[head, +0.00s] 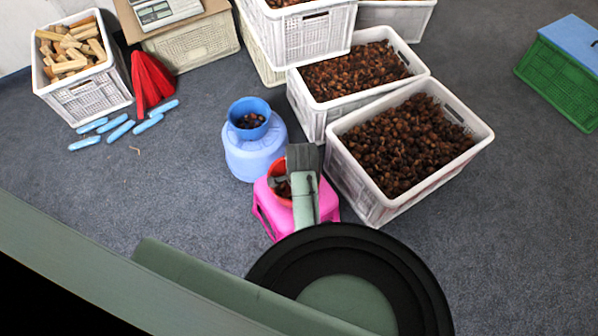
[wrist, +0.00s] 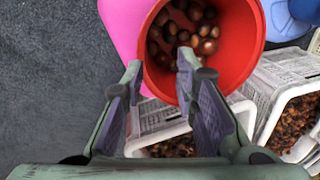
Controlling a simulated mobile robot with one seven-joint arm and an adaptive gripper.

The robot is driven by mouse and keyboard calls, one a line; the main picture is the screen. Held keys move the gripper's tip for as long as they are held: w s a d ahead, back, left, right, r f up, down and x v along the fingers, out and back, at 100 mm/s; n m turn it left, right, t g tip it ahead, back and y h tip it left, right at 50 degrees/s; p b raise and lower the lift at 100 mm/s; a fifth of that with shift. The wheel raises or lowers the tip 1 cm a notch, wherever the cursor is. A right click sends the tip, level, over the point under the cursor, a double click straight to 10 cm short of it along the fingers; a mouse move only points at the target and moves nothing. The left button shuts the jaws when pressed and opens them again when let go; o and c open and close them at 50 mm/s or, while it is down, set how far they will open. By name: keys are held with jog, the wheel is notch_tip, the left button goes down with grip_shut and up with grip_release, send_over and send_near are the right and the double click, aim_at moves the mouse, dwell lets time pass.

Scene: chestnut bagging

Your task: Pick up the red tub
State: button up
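The red tub (head: 273,168), holding chestnuts, sits on a pink stool (head: 265,212). My gripper (head: 302,160) is at the tub's right side in the head view and covers part of it. In the wrist view the tub (wrist: 240,60) fills the upper middle with its mouth facing the camera. My gripper (wrist: 161,66) is open there, its two fingers apart. The near part of the tub's rim shows between the fingertips. The right fingertip overlaps the tub's mouth, and the left one lies just outside the rim. I cannot tell whether either finger touches the tub.
A blue stool (head: 254,158) with a blue tub (head: 249,115) stands just behind. White crates of chestnuts (head: 345,170) stand close on the right. A crate of wood blocks (head: 88,100) and a red folded object (head: 150,82) are at upper left.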

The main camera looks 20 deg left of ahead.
jog(key=shift+m, duration=0.3)
jog(key=f, duration=0.3)
jog(key=d+f, duration=0.1)
jog(key=f, duration=0.1)
jog(key=shift+s+f, duration=0.15)
jog(key=shift+f, duration=0.1)
jog(key=shift+a+f, duration=0.25)
jog(key=shift+f, duration=1.3)
jog(key=shift+a+f, duration=0.2)
jog(key=shift+f, duration=1.3)
jog(key=shift+c, duration=0.2)
grip_shut()
jog(key=shift+w+r, duration=0.1)
jog(key=shift+w, duration=0.1)
